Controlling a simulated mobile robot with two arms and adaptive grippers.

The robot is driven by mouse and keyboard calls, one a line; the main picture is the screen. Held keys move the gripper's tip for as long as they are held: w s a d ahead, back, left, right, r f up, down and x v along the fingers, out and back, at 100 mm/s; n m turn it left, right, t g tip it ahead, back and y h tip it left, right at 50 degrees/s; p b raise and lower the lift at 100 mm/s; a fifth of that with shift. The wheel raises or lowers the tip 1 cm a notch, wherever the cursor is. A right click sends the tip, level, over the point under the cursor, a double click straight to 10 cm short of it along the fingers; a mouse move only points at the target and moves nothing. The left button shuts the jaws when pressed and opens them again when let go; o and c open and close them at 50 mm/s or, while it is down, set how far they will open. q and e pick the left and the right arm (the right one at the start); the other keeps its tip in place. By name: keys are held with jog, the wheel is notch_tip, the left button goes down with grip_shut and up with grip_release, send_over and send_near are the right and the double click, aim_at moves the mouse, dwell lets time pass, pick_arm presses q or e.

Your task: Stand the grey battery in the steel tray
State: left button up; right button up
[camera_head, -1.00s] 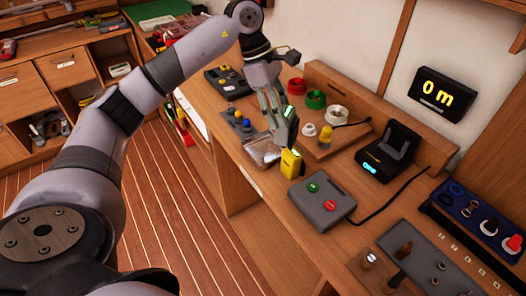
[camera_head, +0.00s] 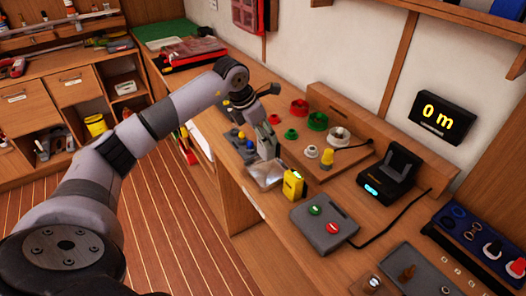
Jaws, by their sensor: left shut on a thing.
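The steel tray (camera_head: 262,181) is a small shiny open tray on the bench, left of a yellow block-shaped thing (camera_head: 293,184) that stands upright. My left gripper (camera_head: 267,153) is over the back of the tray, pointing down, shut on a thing. The held thing is small and mostly hidden by the fingers; it looks grey and I take it for the grey battery. I cannot tell whether it touches the tray floor. My right gripper is not in view.
A grey box (camera_head: 323,226) with green and red buttons stands in front of the yellow block. A black charger-like dock (camera_head: 390,178) and a board with coloured spools (camera_head: 318,121) are farther right and back.

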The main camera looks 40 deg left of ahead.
aim_at(261, 151)
pick_arm(q)
notch_tip(261, 151, down, 3)
jog(key=shift+f, duration=0.15)
notch_tip(261, 151, down, 3)
jog(key=shift+f+p, duration=0.2)
jog(key=shift+p, duration=0.55)
jog(key=shift+f, duration=0.5)
jog(key=shift+w, duration=0.1)
jog(key=o, duration=1.4)
jog(key=shift+f, duration=0.1)
